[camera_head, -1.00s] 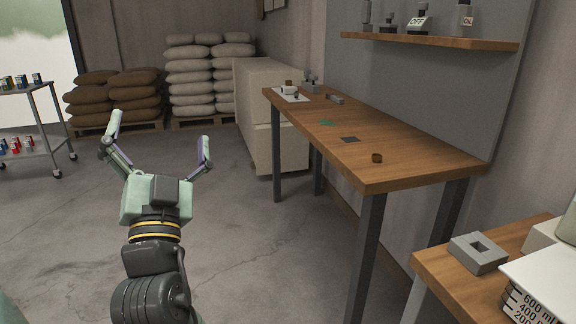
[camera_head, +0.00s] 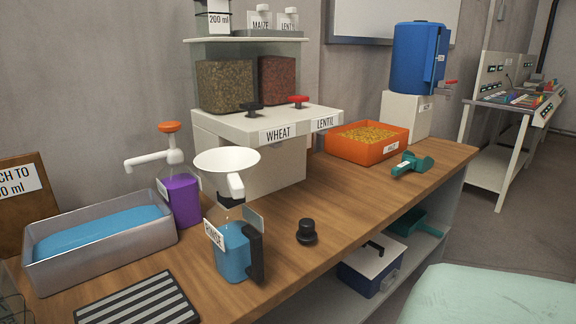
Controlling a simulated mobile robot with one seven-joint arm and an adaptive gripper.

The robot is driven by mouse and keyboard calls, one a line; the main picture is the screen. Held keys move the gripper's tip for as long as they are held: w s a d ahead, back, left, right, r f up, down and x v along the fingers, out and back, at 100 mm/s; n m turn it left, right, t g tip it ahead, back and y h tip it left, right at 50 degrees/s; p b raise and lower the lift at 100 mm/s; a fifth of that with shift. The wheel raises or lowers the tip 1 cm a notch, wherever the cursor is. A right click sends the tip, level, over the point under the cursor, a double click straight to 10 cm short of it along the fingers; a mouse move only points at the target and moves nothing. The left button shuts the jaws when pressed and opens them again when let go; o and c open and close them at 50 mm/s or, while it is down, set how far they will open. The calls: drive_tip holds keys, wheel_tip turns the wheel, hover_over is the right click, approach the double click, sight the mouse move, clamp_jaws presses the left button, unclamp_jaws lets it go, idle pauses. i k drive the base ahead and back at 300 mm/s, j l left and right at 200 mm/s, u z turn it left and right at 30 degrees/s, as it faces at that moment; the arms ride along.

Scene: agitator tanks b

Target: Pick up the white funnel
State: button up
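The white funnel (camera_head: 227,160) is on the wooden bench, left of centre in the head view. Its wide round mouth faces up, and it is above and behind a blue container (camera_head: 233,255) labelled RINSE. A short white spout-like part (camera_head: 236,185) shows just below its rim. I cannot tell exactly what supports the funnel. My gripper is not in view.
A purple pump bottle (camera_head: 184,200) and a grey tray of blue liquid (camera_head: 100,240) stand to the left. A black knob-like piece (camera_head: 306,232) is to the right. The wheat and lentil dispenser (camera_head: 270,130) stands behind. Bare wood (camera_head: 345,205) shows at right.

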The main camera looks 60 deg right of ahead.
sight(231, 186)
drive_tip(key=k+j+z, duration=0.1)
drive_tip(key=z, duration=0.3)
drive_tip(key=k+j+z, duration=0.1)
drive_tip(key=z, duration=0.25)
drive_tip(key=k+z, duration=0.1)
drive_tip(key=z, duration=0.3)
drive_tip(key=i, duration=0.35)
